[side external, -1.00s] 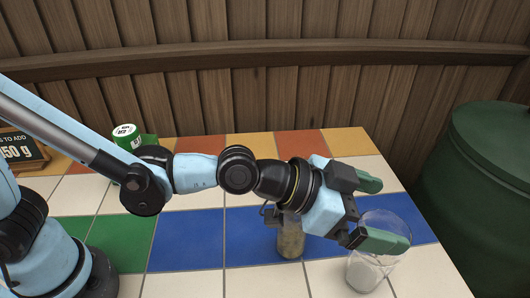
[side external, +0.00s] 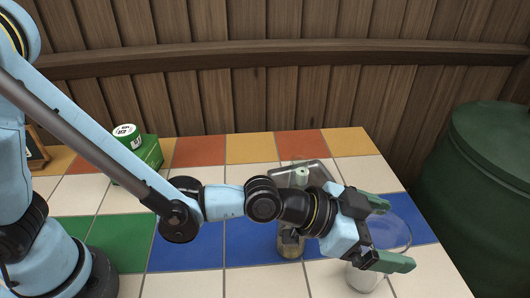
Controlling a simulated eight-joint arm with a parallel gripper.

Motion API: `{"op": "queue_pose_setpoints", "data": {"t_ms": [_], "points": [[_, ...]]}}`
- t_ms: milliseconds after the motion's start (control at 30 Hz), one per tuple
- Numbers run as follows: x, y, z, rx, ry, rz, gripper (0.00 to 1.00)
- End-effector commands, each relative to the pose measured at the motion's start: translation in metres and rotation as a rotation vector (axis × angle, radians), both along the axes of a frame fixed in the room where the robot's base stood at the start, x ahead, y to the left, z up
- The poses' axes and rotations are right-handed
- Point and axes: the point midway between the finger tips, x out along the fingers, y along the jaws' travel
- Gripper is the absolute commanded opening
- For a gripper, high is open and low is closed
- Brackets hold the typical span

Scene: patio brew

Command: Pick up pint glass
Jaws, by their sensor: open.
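The clear pint glass (side external: 366,279) stands upright near the front right of the tiled table, with something pale in its bottom. Its upper part overlaps my gripper in the picture. My gripper (side external: 397,234) is open, with its green fingers pointing right and spread apart. One finger shows at the glass's far rim, and the other crosses in front of its lower part. I cannot tell whether either finger touches the glass or whether the glass stands between them.
A brownish jar (side external: 290,246) stands left of the glass, partly under my wrist. A grey tray (side external: 318,166) lies behind my wrist. A green box (side external: 150,152) is at the back left. A large green barrel (side external: 480,190) stands beyond the table's right edge.

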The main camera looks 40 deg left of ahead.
Motion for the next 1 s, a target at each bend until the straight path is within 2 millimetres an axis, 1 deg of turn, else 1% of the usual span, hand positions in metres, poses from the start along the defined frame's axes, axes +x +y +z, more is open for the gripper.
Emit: {"op": "queue_pose_setpoints", "data": {"t_ms": [67,100,167,500,600,833,1000], "points": [[-0.0001,0.0001,0.0000,0.000,0.000,0.000,1.00],[0.0000,0.0000,0.0001,0.000,0.000,0.000,0.98],[-0.0001,0.0001,0.0002,0.000,0.000,0.000,0.89],[-0.0001,0.0002,0.0002,0.001,-0.001,0.000,0.37],[0.0002,0.0003,0.0008,-0.001,-0.001,0.001,0.24],[0.0002,0.0003,0.0010,-0.001,-0.001,0.001,0.23],[0.0003,0.0001,0.0057,-0.001,-0.001,0.001,0.23]]}}
